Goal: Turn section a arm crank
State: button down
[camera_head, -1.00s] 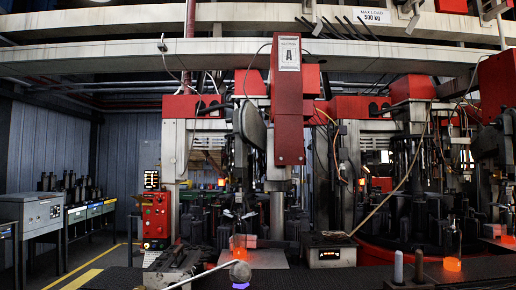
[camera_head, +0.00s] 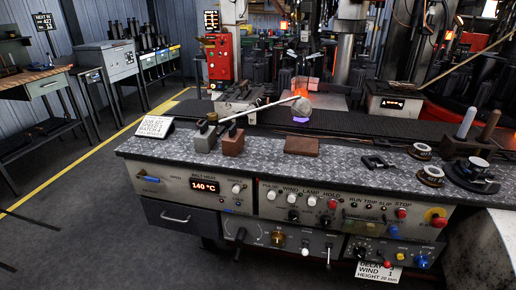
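No part marked as the section A arm crank can be made out. The section A machine's red column is out of view above. On the front console (camera_head: 222,213), a black lever (camera_head: 240,243) hangs from the lower panel, with a second one (camera_head: 328,254) to its right. A round black fitting with a pale cap (camera_head: 470,174) sits at the bench's right end; I cannot tell whether any of these is the crank. My gripper is not in view.
A brown block (camera_head: 302,146) and a card (camera_head: 154,128) lie there. Orange glow shows behind. Open floor (camera_head: 80,220) lies at left, with a yellow line.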

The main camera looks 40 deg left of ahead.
aim_at(240, 238)
jog(key=z, duration=2.3)
jog(key=k, duration=1.7)
jog(key=u, duration=2.75)
